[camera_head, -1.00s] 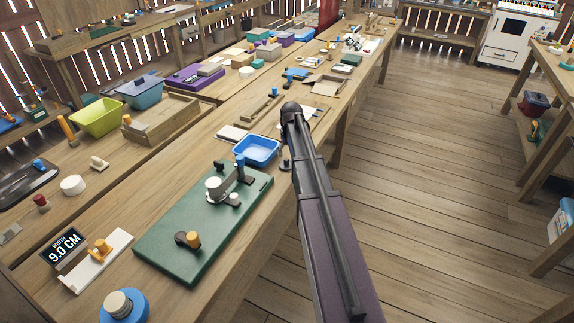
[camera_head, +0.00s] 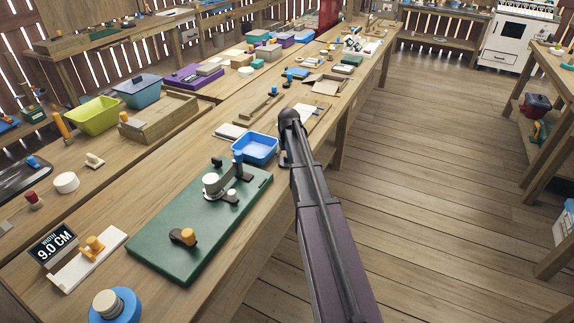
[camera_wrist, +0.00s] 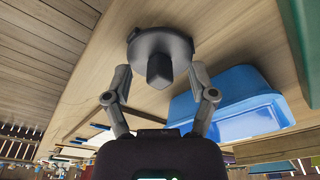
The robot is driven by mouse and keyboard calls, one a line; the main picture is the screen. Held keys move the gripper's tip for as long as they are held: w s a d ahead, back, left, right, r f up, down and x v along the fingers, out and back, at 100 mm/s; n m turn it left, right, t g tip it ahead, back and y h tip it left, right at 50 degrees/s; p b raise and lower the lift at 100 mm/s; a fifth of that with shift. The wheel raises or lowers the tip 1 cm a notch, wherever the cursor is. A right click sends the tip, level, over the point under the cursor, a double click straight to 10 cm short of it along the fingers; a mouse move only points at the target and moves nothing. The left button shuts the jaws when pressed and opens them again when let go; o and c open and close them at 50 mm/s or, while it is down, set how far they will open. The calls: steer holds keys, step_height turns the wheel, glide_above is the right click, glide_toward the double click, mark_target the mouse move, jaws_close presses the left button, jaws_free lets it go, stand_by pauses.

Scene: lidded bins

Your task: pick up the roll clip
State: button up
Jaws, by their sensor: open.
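In the wrist view, a dark grey round piece with a raised block-like tab (camera_wrist: 160,42) rests on the wooden bench, near its edge. I take it for the roll clip, though no label shows. My gripper (camera_wrist: 160,74) is open, with one finger on each side of the tab and a gap on both sides. Nothing is held. In the head view, a small dark part of the piece (camera_head: 283,160) shows beside my arm, right of the blue tray; my arm hides the rest and my fingers.
A blue tray (camera_head: 262,151) stands close by; in the wrist view it (camera_wrist: 232,112) is right beside my right finger. A green board (camera_head: 165,225) with fixtures lies nearer on the bench (camera_head: 120,190). Open floor (camera_head: 430,200) lies to the right.

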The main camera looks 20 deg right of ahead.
steer(key=shift+f, duration=0.1)
stand_by(0.5)
steer(key=c, duration=0.9)
